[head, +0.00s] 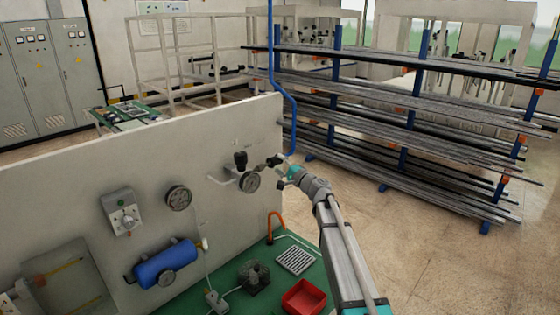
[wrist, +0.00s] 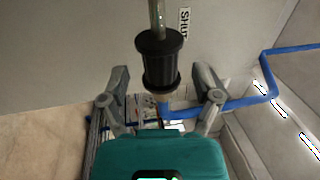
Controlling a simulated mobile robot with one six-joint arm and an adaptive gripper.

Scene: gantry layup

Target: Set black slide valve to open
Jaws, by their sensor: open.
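The black slide valve (wrist: 159,62) is a ribbed black sleeve on a thin pipe, large in the wrist view. A SHUT label (wrist: 184,23) is on the wall beside the pipe, near the sleeve's upper end in that picture. In the head view a small black fitting on the wall panel (head: 240,158) looks like this valve. My gripper (wrist: 161,78) is open, with one finger on each side of the sleeve in the picture. I cannot tell whether the fingers touch it. In the head view my gripper (head: 276,161) is just right of the fitting.
A round gauge (head: 251,182) is just below the fitting, close to my gripper. A blue tank (head: 165,262) and a handwheel (head: 178,198) are further left on the panel. A red bin (head: 304,298) stands on the green surface below. A pipe rack (head: 400,105) stands behind.

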